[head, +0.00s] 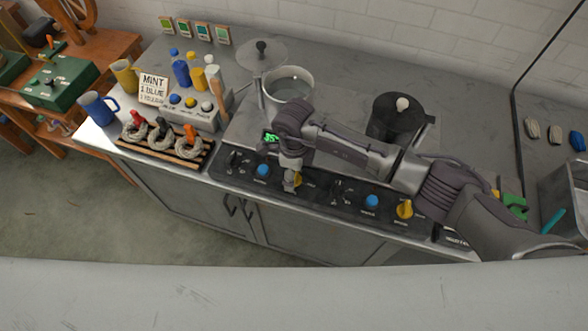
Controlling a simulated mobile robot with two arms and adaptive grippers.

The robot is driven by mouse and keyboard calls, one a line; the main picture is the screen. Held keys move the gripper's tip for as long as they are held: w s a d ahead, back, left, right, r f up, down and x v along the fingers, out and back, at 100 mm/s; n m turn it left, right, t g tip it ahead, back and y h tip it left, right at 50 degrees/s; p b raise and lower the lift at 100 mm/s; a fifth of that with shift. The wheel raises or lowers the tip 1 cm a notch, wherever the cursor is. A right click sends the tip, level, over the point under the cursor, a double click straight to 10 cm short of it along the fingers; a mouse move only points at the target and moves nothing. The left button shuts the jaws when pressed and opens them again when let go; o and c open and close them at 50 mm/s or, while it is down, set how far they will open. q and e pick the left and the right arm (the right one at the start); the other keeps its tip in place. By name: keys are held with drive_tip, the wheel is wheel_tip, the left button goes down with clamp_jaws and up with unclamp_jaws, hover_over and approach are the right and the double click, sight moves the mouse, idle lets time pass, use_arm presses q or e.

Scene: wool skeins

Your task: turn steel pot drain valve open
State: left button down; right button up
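The steel pot (288,82) stands open on the counter, with liquid visible inside. Below it, on the dark front panel, is a yellow valve knob (298,181), partly hidden by my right gripper. My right gripper (290,187) points down at this knob, its fingertips at or beside it. I cannot tell whether the fingers are closed on it or which way the valve is turned. A blue knob (262,170) sits on the panel to the left. My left gripper is not in view.
A black pot (396,122) stands on the right, with a blue knob (372,201) and a yellow knob (404,209) below. Skeins lie on a wooden rack (170,152) at left, near bottles and a sign (153,88). My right arm crosses above the panel.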

drive_tip(key=shift+f, duration=0.25)
drive_tip(key=c, duration=1.1)
drive_tip(key=shift+c, duration=0.2)
